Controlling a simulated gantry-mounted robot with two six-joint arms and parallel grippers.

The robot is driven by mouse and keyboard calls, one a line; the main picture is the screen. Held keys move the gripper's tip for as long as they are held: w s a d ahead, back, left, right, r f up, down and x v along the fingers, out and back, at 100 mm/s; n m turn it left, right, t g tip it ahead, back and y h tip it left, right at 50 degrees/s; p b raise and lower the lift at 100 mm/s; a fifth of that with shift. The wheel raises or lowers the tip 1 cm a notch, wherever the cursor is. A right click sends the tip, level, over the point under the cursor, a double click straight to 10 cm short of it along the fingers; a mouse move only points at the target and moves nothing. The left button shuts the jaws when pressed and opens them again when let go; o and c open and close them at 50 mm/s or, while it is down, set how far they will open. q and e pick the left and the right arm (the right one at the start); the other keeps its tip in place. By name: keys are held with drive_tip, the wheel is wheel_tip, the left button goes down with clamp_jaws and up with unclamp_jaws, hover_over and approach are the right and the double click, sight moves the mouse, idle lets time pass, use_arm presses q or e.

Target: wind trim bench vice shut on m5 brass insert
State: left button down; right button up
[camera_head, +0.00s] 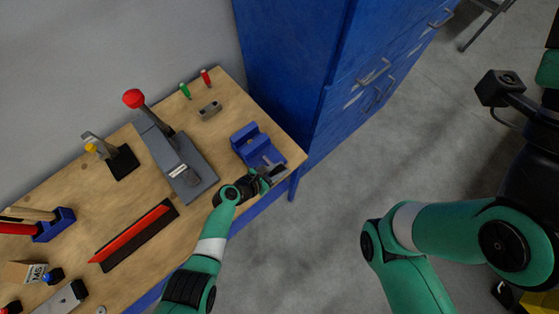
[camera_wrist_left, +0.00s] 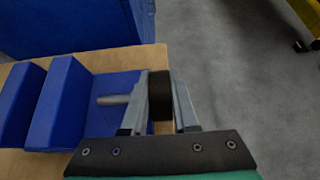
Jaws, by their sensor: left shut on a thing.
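The blue bench vice (camera_head: 248,144) sits at the right end of the wooden bench. In the left wrist view, its blue jaw blocks (camera_wrist_left: 58,103) stand apart with a gap between them, and a grey screw rod (camera_wrist_left: 112,99) runs towards a dark round knob (camera_wrist_left: 159,96). My left gripper (camera_head: 265,176) is at the vice's near end; in the wrist view its fingers (camera_wrist_left: 160,100) are shut on the knob, one on each side. I cannot make out a brass insert; the jaw gap is only partly shown. My right gripper is not in view.
A grey lever press (camera_head: 182,165) with a red ball stands left of the vice. A small grey block (camera_head: 210,110) and green (camera_head: 185,90) and red (camera_head: 206,77) handled tools are behind. A red-black strip (camera_head: 135,235) lies at front.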

sight(277, 170)
use_arm(q)
drive_tip(key=shift+f+y, duration=0.1)
drive_tip(key=shift+y, duration=0.2)
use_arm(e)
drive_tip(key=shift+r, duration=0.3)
use_arm(q)
drive_tip(key=c, duration=0.7)
unclamp_jaws()
drive_tip(key=p+v, duration=0.4)
drive_tip(key=v, duration=0.1)
drive_tip(key=shift+w+d+r+p, duration=0.1)
drive_tip(key=shift+w+r+p, duration=0.2)
drive_tip(key=shift+r+p, duration=0.1)
drive_tip(key=p+v, duration=0.1)
drive_tip(key=v, duration=0.2)
drive_tip(key=p+v, duration=0.2)
drive_tip(key=v, duration=0.1)
drive_tip(key=shift+s+a+f, duration=0.15)
drive_tip(key=shift+s+a, duration=0.1)
drive_tip(key=shift+a, duration=0.1)
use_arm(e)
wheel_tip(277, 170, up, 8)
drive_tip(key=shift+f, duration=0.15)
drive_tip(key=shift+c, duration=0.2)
